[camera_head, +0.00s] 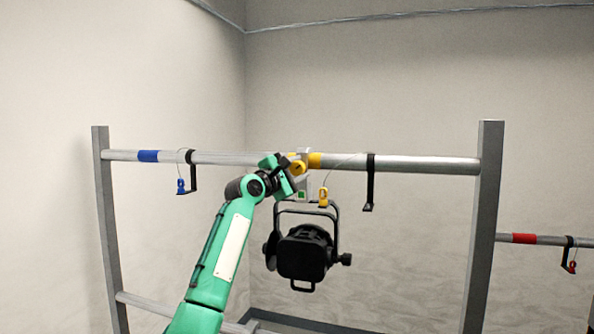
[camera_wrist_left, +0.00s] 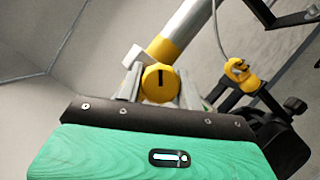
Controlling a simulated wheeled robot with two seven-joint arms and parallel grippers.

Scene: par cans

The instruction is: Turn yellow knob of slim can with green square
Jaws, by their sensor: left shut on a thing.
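The black can (camera_head: 303,252) hangs by its yoke from the upper grey bar in the head view. A small green square (camera_head: 302,195) shows above its yoke, just right of my gripper. The yellow knob (camera_head: 297,167) is at the clamp under the bar, and it shows face-on with a dark line in the left wrist view (camera_wrist_left: 159,84). My left gripper (camera_head: 292,170) is at the knob, with its fingers on both sides of it, shut on it. The gripper hides part of the clamp. My right gripper is not in view.
The upper bar (camera_head: 420,166) has yellow and blue bands. A yellow safety clip (camera_head: 323,197) hangs on a cable right of the knob. Black hooks hang at left (camera_head: 193,172) and right (camera_head: 370,182). A grey post (camera_head: 484,230) stands at right. A red-banded bar (camera_head: 540,239) lies beyond.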

